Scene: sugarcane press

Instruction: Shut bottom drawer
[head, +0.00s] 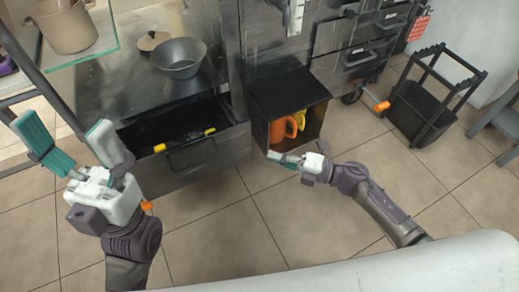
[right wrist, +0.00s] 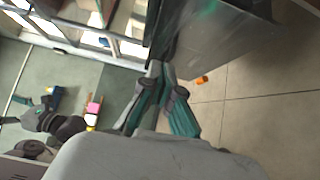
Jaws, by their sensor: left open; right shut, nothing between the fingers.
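A dark metal drawer (head: 185,163) stands pulled out low under the counter, with a bar handle on its front and yellow pieces at its rim. My left gripper (head: 70,138) is open and empty, to the left of the drawer's front and apart from it. My right gripper (head: 280,157) is shut and empty, to the right of the drawer, just in front of an open-fronted dark box (head: 290,92). In the right wrist view its fingertips (right wrist: 160,72) meet near a dark metal panel (right wrist: 215,38); I cannot tell which part that is.
The box holds orange (head: 283,130) and yellow items. A metal bowl (head: 179,62) and a brown lid (head: 152,40) are on the counter (head: 110,88). A pot (head: 66,28) stands on a glass shelf at the left. A black cart (head: 420,105) stands at the right. Tiled floor in front is clear.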

